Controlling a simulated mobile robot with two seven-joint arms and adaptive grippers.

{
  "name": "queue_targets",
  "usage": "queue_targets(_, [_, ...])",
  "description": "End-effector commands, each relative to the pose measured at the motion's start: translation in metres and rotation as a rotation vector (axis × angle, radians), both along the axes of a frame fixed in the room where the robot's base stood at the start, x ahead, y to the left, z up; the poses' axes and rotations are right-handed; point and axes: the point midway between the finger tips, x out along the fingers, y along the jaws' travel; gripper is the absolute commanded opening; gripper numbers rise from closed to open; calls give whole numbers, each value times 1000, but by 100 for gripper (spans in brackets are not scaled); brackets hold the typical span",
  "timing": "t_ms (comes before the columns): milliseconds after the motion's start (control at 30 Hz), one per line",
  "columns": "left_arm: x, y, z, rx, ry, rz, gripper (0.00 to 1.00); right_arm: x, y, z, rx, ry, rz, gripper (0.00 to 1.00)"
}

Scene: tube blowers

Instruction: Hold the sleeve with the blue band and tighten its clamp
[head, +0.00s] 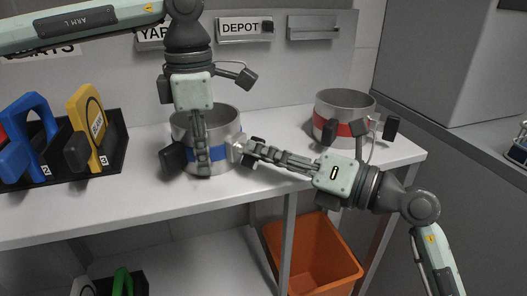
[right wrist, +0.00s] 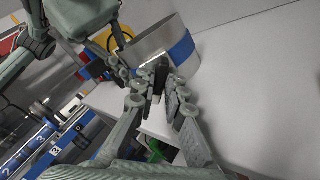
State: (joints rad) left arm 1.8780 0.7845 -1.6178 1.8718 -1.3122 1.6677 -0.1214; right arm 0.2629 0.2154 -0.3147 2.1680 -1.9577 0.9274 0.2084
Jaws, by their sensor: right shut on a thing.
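The metal sleeve with the blue band (head: 222,152) stands upright on the white bench in the head view. It also shows in the right wrist view (right wrist: 183,50). A dark block (head: 173,158) sticks out at its left side. My left gripper (head: 201,170) points down from above, its fingers in front of the sleeve and covering part of the band. Its finger gap is edge-on, so its grip is unclear. My right gripper (head: 244,149) reaches in from the right, shut on the small clamp part at the sleeve's right side. The right wrist view shows dark material (right wrist: 160,73) between its fingertips.
A sleeve with a red band (head: 351,128) stands further right on the bench (head: 80,208). A dark rack (head: 118,150) with blue and yellow tools is at the left. An orange bin (head: 315,255) is below. A DEPOT sign (head: 240,29) is on the back panel.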

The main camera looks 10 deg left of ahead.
Motion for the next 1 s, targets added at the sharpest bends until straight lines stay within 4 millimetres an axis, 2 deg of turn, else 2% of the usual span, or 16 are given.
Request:
queue_targets(600, [0,1,0,1,-1,2,0,2,-1,-3,236,513,-3,0])
queue_targets(1000, [0,1,0,1,-1,2,0,2,-1,-4,328,711,-2,0])
